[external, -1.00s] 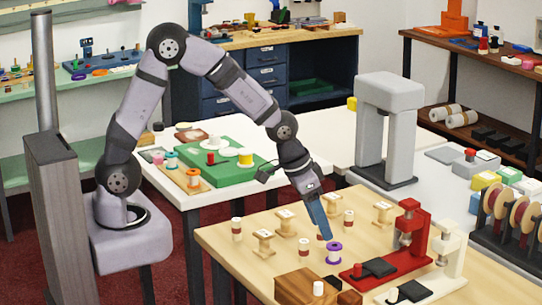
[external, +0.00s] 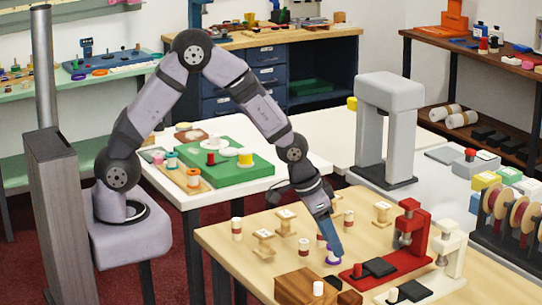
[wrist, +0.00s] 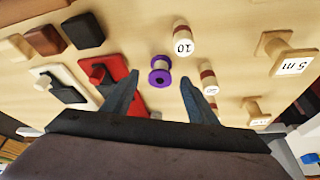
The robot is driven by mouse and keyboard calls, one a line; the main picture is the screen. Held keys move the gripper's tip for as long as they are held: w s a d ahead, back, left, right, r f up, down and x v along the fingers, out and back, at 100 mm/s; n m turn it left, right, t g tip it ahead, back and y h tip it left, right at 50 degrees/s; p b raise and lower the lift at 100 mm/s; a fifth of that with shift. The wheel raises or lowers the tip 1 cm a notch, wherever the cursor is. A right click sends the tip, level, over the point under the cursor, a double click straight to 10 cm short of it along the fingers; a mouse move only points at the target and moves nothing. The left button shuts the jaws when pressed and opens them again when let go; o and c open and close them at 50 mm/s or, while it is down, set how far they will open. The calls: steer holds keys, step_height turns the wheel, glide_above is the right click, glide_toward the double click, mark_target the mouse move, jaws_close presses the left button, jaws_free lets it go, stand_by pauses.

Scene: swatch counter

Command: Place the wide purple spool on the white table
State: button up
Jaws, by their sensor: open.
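The wide purple spool (wrist: 160,72) has purple flanges and a pale core. It stands on the wooden table (external: 222,240), close to the red press (external: 405,240). In the external view my gripper (external: 333,255) is right at the spool (external: 331,263) and partly hides it. In the wrist view my gripper (wrist: 160,92) is open, and the spool lies just beyond and between its two fingertips, with nothing held. The white table (external: 312,132) stands behind the wooden table and carries a green board on its left part.
Several wooden spools, such as a labelled one (wrist: 183,38), stand close around the purple spool. A brown wooden block (external: 296,285) and a white press (external: 450,250) are nearby. The green board (external: 225,173) holds spools. A grey arch-shaped machine (external: 390,90) stands at right.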

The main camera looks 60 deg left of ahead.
steer(key=shift+x, duration=1.4)
steer(key=shift+c, duration=0.4)
steer(key=c, duration=1.2)
steer(key=shift+o, duration=0.2)
steer(key=shift+r, duration=0.1)
step_height(320, 180, up, 10)
steer(key=shift+f+b, duration=0.1)
steer(key=shift+b, duration=0.45)
steer(key=s+a+f+n, duration=0.1)
steer(key=s+a+f, duration=0.1)
steer(key=a, duration=0.3)
steer(key=s+a+f+n+y+p, duration=0.1)
steer(key=s+a, duration=0.3)
steer(key=a, duration=0.2)
steer(key=s+a+f+n+p, duration=0.1)
steer(key=s+a+f, duration=0.1)
steer(key=a, duration=0.4)
steer(key=shift+s+f+n, duration=0.3)
steer(key=shift+s, duration=0.15)
